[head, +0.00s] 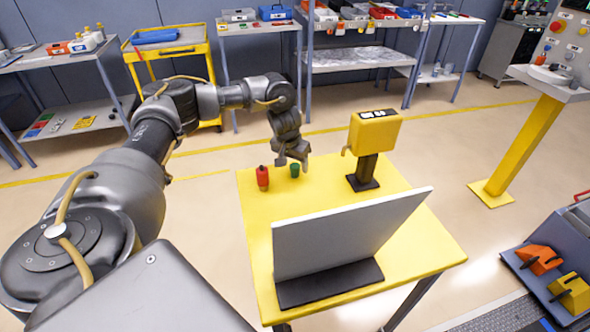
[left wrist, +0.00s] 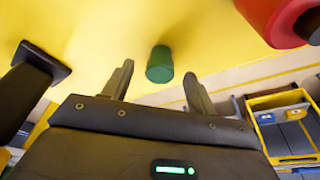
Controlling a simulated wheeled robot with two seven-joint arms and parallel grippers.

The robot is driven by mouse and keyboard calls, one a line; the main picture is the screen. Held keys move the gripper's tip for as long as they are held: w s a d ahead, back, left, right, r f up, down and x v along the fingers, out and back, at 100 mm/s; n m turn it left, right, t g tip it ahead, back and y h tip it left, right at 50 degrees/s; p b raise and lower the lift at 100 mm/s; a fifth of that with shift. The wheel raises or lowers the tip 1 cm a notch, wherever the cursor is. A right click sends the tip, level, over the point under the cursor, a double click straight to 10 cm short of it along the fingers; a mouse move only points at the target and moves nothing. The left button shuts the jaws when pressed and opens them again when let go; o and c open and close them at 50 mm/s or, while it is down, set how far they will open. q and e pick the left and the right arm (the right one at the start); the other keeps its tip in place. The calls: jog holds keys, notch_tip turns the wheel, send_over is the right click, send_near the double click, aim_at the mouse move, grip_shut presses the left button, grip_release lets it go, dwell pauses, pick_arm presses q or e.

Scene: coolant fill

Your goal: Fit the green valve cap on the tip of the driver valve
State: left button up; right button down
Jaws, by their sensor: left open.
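The green valve cap (head: 294,171) stands on the yellow table near its far left edge. In the left wrist view the green cap (left wrist: 160,66) shows ahead, between the lines of my two fingers. My left gripper (head: 293,160) is open and empty, pointing down just above and beside the cap in the head view. I cannot tell if its fingertips touch the cap. A driver valve is not clearly recognisable in either view. My right gripper is not in view.
A red bottle-like object (head: 262,179) stands left of the cap, also at the upper right of the left wrist view (left wrist: 272,18). A yellow box (head: 374,131) on a black post stands to the right. A grey panel (head: 345,235) stands at the table's front.

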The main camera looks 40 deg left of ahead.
pick_arm(q)
jog(key=shift+x, duration=1.25)
jog(key=c, duration=1.1)
jog(key=shift+o, duration=0.2)
jog(key=shift+w, duration=0.1)
